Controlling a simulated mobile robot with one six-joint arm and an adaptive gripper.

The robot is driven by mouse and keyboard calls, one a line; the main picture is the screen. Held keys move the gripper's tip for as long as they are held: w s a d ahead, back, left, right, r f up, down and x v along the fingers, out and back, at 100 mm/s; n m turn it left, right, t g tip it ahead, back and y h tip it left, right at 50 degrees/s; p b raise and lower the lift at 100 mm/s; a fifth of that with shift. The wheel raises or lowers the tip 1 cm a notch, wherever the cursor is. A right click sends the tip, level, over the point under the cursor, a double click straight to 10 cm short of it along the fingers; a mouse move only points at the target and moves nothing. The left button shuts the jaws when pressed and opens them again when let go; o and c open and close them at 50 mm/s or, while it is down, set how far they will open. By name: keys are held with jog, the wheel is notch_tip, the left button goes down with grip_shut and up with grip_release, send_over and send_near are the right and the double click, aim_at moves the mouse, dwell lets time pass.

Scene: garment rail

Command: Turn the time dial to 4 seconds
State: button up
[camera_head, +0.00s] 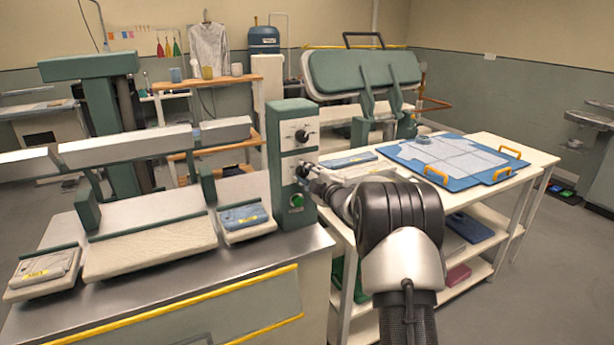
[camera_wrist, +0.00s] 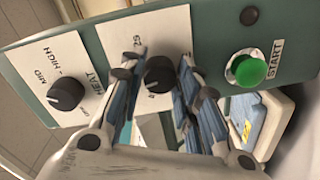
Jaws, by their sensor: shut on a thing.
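The time dial (camera_wrist: 159,76) is a black knob on a white label plate, on the green control box (camera_head: 290,119). In the wrist view a "2S" mark and part of a "4" show beside it. My gripper (camera_wrist: 158,82) has its blue-padded fingers on either side of the dial and is shut on it. In the head view my gripper (camera_head: 306,171) reaches the lower dial from the right and covers most of it. I cannot tell which mark the dial points to.
The heat dial (camera_wrist: 66,93) is beside the time dial, on its own plate. The green START button (camera_wrist: 246,69) is on the other side, close to my fingers. A press bed (camera_head: 150,244) stands left of the box; a table with a blue folding board (camera_head: 400,153) stands right.

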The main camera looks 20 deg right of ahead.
jog(key=n, duration=0.5)
jog(key=shift+r, duration=0.1)
jog(key=shift+r+n+h, duration=0.1)
jog(key=shift+n+h, duration=0.4)
jog(key=shift+n, duration=1.7)
jog(key=o, duration=1.1)
jog(key=shift+c, duration=0.2)
jog(key=s, duration=1.2)
jog(key=shift+r, duration=0.3)
jog(key=shift+a, duration=0.1)
